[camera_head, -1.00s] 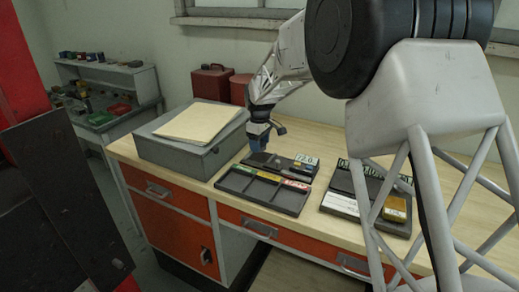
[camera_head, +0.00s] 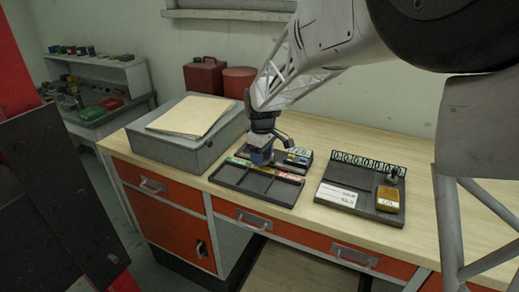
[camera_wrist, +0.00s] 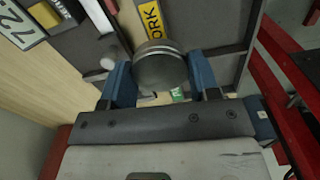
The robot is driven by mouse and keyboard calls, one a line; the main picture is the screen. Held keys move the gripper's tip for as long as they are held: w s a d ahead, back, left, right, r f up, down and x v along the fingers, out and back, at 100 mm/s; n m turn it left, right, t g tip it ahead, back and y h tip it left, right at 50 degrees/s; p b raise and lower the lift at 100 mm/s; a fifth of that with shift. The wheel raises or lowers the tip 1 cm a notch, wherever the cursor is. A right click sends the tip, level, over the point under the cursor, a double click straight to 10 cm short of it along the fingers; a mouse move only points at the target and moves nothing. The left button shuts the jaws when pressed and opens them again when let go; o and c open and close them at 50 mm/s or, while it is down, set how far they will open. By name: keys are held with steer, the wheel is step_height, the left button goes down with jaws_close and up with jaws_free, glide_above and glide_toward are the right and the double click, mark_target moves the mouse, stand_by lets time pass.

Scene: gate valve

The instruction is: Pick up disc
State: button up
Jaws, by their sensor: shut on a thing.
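My gripper shows in the wrist view (camera_wrist: 158,72) with its two blue fingers closed on the sides of a dark grey metal disc (camera_wrist: 160,66). The disc has a rounded face and a lighter band along its far edge. In the head view my gripper (camera_head: 261,156) is over the back of the partitioned black tray (camera_head: 232,185) on the workbench. The disc cannot be made out there, and its height above the surface cannot be told.
A dark board with a "720" plate (camera_head: 299,152) lies just right of my gripper. Further right is another dark board (camera_head: 364,205) with a white label and a yellow block (camera_head: 387,200). A grey box (camera_head: 186,147) stands left.

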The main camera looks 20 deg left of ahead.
steer(key=shift+s+d+r, duration=0.15)
steer(key=shift+s+d, duration=0.5)
steer(key=shift+s, duration=0.2)
steer(key=shift+d, duration=0.1)
steer(key=s+d+r, duration=0.1)
steer(key=s+d, duration=0.1)
steer(key=d, duration=1.3)
steer(key=s+d+r, duration=0.1)
steer(key=s+d, duration=0.2)
steer(key=d, duration=1.2)
steer(key=shift+s+d+r, duration=0.2)
steer(key=shift+d, duration=0.1)
steer(key=shift+w, duration=0.1)
steer(key=w+a, duration=0.1)
steer(key=w, duration=0.4)
steer(key=w+a+f, duration=0.1)
steer(key=w+a, duration=0.1)
steer(key=w, duration=0.3)
steer(key=w+a, duration=0.2)
steer(key=w, duration=0.3)
steer(key=shift+f, duration=0.25)
